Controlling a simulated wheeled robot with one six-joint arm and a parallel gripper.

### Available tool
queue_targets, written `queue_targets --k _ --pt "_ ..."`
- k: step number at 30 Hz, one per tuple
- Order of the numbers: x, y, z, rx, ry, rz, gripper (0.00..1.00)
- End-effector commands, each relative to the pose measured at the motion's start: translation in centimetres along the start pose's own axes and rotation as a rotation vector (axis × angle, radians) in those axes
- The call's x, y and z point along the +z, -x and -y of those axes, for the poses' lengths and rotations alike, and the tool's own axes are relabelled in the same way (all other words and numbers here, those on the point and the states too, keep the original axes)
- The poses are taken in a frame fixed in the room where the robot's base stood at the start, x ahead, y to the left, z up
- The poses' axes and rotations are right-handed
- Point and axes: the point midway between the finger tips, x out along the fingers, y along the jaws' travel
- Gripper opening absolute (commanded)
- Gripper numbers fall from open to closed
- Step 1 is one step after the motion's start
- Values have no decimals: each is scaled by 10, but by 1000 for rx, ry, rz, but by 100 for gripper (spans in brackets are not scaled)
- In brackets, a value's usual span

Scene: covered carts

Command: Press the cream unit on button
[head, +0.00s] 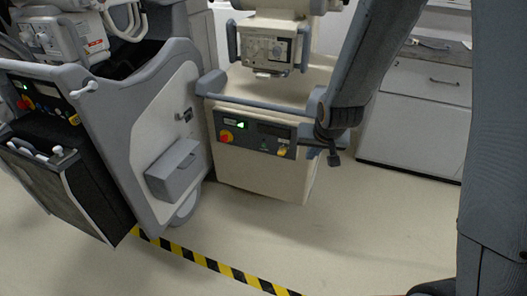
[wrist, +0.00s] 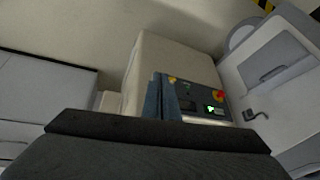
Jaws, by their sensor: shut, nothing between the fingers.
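The cream unit (head: 265,175) stands in the middle of the head view. Its dark control panel (head: 270,137) carries a lit green indicator (head: 241,125), a red knob on yellow (head: 226,137), a small green button (head: 265,146) and a yellow knob (head: 282,151). In the wrist view the panel (wrist: 203,92) appears turned, with the lit green indicator (wrist: 210,109) and red knob (wrist: 218,96). My gripper (head: 309,143) is shut and empty, near the panel's right end. Its blue-grey fingers (wrist: 162,78) cover part of the panel in the wrist view. I cannot tell contact.
A grey handle bar (head: 262,106) runs across the unit above the panel. A larger grey cart (head: 160,130) stands close on the left. White drawers (head: 415,120) stand at the right back. The floor in front is clear, with a yellow-black stripe (head: 205,260).

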Motion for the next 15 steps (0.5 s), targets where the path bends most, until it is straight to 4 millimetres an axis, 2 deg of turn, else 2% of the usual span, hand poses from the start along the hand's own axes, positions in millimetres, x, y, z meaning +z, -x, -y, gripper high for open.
queue_targets --k 1,6,11,15 --pt "-7 -36 11 -23 -8 -49 0" --pt "-40 -117 54 -132 -51 -247 0" --pt "-53 -183 96 -263 -99 -416 0" --pt "-49 -228 130 -394 -144 -546 0"
